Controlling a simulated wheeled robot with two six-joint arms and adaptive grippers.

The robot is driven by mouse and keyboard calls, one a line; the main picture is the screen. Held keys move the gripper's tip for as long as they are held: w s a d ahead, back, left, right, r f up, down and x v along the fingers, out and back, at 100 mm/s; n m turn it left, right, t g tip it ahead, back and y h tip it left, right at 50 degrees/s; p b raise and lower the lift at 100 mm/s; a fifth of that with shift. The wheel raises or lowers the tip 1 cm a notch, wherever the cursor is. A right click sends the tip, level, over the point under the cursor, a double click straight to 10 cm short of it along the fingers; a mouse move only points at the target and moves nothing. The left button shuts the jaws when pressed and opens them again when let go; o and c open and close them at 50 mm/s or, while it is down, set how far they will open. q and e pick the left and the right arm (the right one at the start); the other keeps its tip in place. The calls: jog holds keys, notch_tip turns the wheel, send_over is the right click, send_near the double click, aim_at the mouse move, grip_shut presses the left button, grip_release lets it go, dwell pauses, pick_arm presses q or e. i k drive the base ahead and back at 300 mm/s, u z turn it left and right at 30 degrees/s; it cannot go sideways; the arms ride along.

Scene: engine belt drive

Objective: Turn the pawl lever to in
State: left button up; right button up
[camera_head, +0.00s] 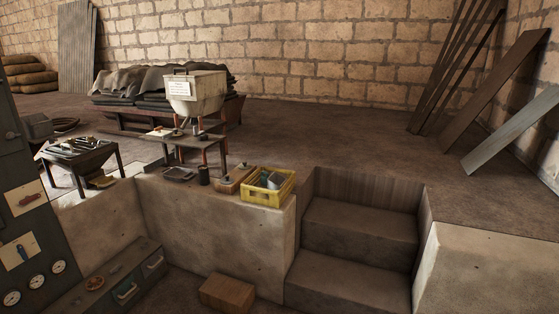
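I cannot make out a thing that is clearly the pawl lever. A dark cabinet (12,140) stands at the left edge, cut off by the frame. It carries an upper cream plate (36,188) with a brownish-red handle (28,199) lying nearly level. Below is a second cream plate (31,244) with a blue handle (21,251). I cannot tell whether either handle is the pawl lever, and no labels are readable. Several round gauges (37,281) sit beneath them. Neither of my grippers is in view.
A low dark bench (85,290) with drawers is beside the cabinet. A wooden box (227,293) lies on the floor. Concrete steps (357,232) lead up at right. A yellow crate (267,194) stands on the ledge. A tool table (80,152) is behind.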

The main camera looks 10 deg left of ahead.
aim_at(28, 199)
jog(key=i, duration=0.6)
jog(key=u, duration=2.35)
jog(key=i, duration=0.75)
jog(key=z, duration=0.7)
jog(key=i, duration=1.95)
jog(key=z, duration=0.15)
